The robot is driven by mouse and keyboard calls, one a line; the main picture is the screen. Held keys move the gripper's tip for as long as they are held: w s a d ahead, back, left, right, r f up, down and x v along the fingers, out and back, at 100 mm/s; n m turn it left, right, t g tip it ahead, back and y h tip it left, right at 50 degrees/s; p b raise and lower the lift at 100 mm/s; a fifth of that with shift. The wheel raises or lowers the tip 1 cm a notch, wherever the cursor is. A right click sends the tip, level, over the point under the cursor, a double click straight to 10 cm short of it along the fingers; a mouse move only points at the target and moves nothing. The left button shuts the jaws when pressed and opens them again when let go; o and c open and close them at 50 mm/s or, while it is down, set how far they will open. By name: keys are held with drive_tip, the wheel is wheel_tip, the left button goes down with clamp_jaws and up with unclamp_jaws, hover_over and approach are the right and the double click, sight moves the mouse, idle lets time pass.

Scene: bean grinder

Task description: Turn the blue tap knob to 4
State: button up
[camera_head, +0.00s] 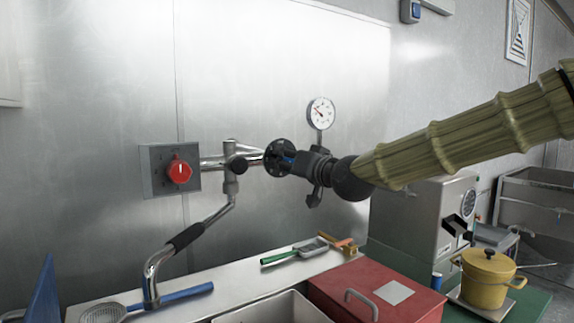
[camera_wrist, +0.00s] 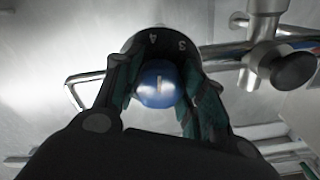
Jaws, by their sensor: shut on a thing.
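The blue tap knob (camera_wrist: 157,88) sits between my gripper's fingers (camera_wrist: 158,75) in the wrist view, and the fingers are shut on its two sides. A white pointer line on the knob points roughly up, nearer the 4 than the 3. The dark round dial (camera_wrist: 145,42) behind it shows 4 and 3; its other numbers are hidden. In the head view, my gripper (camera_head: 300,162) reaches the dial (camera_head: 274,148) from the right and hides most of the blue knob (camera_head: 289,158).
A red knob (camera_head: 180,172) on a grey plate is at left on the wall pipe. A pressure gauge (camera_head: 321,112) stands just above my gripper. A faucet (camera_head: 186,238), red box (camera_head: 375,290) and yellow pot (camera_head: 486,280) are below.

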drive_tip(key=shift+w+r+n, duration=0.1)
drive_tip(key=shift+r+n, duration=0.15)
drive_tip(key=shift+n, duration=0.05)
drive_tip(key=o, duration=0.7)
drive_tip(key=shift+c, duration=0.2)
drive_tip(key=o, duration=0.4)
drive_tip(key=shift+f, duration=0.15)
drive_tip(key=v, duration=1.2)
